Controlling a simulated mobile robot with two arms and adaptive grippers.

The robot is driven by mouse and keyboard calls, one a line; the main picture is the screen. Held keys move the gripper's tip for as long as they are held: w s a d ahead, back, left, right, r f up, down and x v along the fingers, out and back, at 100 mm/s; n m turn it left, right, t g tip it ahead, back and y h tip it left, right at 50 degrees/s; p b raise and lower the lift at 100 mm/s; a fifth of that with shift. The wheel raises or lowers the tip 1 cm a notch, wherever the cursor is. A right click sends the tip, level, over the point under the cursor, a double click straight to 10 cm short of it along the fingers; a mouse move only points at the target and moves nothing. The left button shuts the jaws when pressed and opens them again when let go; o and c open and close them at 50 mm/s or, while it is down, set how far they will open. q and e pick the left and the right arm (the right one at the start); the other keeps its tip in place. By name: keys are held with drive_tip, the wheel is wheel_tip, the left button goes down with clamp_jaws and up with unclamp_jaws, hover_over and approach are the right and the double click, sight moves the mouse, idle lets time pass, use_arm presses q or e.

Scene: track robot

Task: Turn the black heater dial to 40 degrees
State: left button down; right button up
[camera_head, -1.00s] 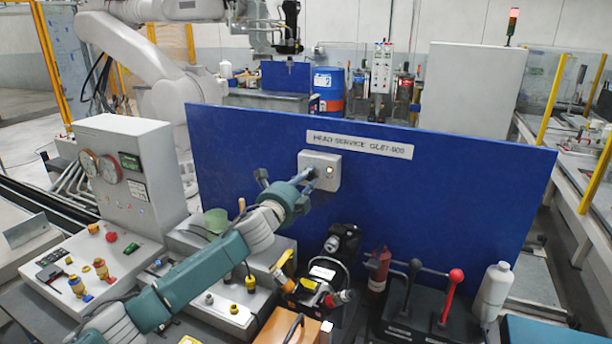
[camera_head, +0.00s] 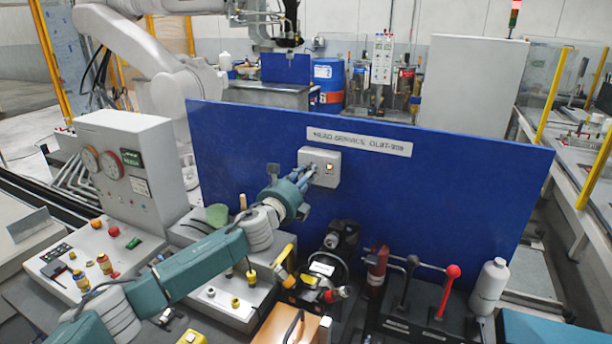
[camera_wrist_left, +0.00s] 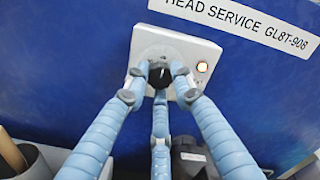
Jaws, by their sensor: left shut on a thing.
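The black heater dial (camera_wrist_left: 159,75) sits on a light grey box (camera_wrist_left: 190,52) fixed to the blue panel. In the left wrist view its white pointer mark points roughly upward, and an orange light glows to its right. My left gripper (camera_wrist_left: 160,82) is shut on the dial, with its blue ribbed fingers around it. In the head view the grey box (camera_head: 327,164) is on the panel's upper middle, and my left gripper (camera_head: 308,174) reaches it from the lower left, hiding the dial. My right gripper is not in view.
The blue panel (camera_head: 440,190) stands behind a crowded bench. A control box with gauges (camera_head: 130,165) is at left. A red-knobbed lever (camera_head: 452,272) and a white bottle (camera_head: 490,287) stand at right. A black device (camera_head: 340,240) is below the dial box.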

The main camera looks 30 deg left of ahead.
use_arm(q)
drive_tip(key=shift+f, duration=0.1)
drive_tip(key=c, duration=1.5)
unclamp_jaws()
drive_tip(key=shift+a, duration=0.1)
drive_tip(key=shift+o, duration=0.2)
drive_tip(key=s, duration=1.2)
drive_tip(key=shift+d, duration=0.35)
